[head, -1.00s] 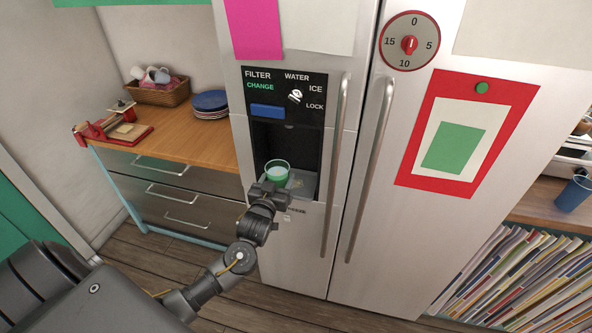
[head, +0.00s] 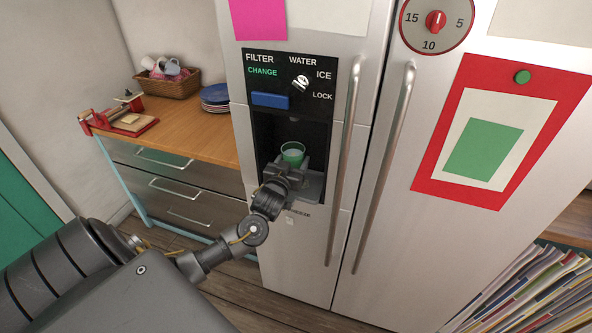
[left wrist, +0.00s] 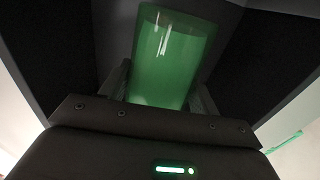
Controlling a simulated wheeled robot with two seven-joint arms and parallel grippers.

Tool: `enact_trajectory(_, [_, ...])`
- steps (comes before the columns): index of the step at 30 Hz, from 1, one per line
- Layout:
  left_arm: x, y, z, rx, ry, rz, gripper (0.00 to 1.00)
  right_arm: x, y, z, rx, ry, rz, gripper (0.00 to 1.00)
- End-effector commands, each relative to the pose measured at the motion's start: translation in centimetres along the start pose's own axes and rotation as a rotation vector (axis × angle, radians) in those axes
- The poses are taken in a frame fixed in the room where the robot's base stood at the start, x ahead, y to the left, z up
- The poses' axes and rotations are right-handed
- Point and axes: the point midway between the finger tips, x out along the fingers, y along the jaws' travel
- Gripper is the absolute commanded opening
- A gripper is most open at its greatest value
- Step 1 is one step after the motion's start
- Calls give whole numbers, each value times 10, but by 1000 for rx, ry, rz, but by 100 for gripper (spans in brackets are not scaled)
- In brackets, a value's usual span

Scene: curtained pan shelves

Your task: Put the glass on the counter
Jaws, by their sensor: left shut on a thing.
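The green glass (head: 292,152) is inside the dispenser recess of the fridge. It looks upright, with something pale inside. My left gripper (head: 286,170) is shut on the glass from the front. In the left wrist view the glass (left wrist: 166,60) stands between the two fingers (left wrist: 162,92). Its base is hidden by my gripper, so I cannot tell whether it touches the dispenser tray. The wooden counter (head: 190,128) is to the left of the fridge, above steel drawers. My right gripper is not in view.
The counter holds a basket of mugs (head: 168,85), stacked blue plates (head: 215,97) and a red-framed item (head: 118,122). Its front middle is clear. The recess walls (head: 262,140) and the fridge handle (head: 345,150) are close around my left gripper.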

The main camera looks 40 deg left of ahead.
Motion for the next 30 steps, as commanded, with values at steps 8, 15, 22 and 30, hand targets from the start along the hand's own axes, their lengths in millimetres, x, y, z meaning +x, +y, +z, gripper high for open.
enact_trajectory(8, [0,-9,35,1,2,-12,20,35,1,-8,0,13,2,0])
enact_trajectory(15, [0,-13,33,0,2,-16,20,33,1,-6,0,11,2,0])
enact_trajectory(22, [0,-13,38,-1,1,-16,20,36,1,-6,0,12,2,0])
enact_trajectory(30, [0,-12,38,0,-1,-15,83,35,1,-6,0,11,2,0])
